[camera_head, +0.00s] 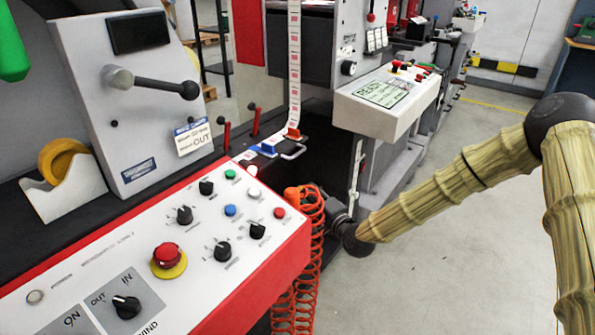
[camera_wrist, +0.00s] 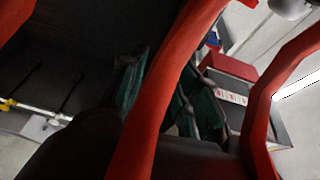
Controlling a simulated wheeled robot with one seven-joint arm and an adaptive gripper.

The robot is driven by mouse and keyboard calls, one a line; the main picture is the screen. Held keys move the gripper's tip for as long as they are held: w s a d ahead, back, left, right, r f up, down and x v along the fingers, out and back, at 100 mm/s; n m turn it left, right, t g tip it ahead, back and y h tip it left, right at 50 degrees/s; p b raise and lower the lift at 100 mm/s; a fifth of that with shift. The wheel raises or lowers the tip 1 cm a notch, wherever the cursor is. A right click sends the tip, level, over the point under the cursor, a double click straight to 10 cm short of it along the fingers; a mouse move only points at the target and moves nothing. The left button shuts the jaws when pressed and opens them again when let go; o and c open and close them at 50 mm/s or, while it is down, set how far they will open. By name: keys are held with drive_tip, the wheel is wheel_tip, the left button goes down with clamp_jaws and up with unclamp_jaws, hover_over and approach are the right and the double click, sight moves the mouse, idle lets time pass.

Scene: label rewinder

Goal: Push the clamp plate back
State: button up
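In the head view, a white label web (camera_head: 294,60) runs down to a small blue piece (camera_head: 266,147) and an orange piece (camera_head: 293,133) with a pale wire handle (camera_head: 294,151). I cannot tell for sure which part is the clamp plate. My gripper (camera_head: 318,200) is low and right of these, behind the control panel's red edge, apart from them. An orange coiled hose partly hides it. In the wrist view, the dark green fingers of my gripper (camera_wrist: 160,95) show behind thick red coils, which hide the space between the fingers.
The sloping control panel (camera_head: 130,262) fills the near left, with knobs and a red stop button (camera_head: 167,255). The orange coiled hose (camera_head: 309,255) hangs by its right end. A second white console (camera_head: 385,98) stands beyond. Grey floor (camera_head: 430,260) is open to the right.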

drive_tip(key=m+t+b, duration=0.1)
drive_tip(key=t+b, duration=0.1)
approach(297, 154)
drive_tip(key=f, duration=0.1)
drive_tip(key=shift+y, duration=0.5)
drive_tip(key=x, duration=0.3)
drive_tip(key=b+x, duration=0.1)
drive_tip(key=x, duration=0.6)
drive_tip(key=shift+w+d, duration=0.15)
drive_tip(key=shift+w, duration=0.35)
clamp_jaws()
drive_tip(key=shift+r, duration=0.1)
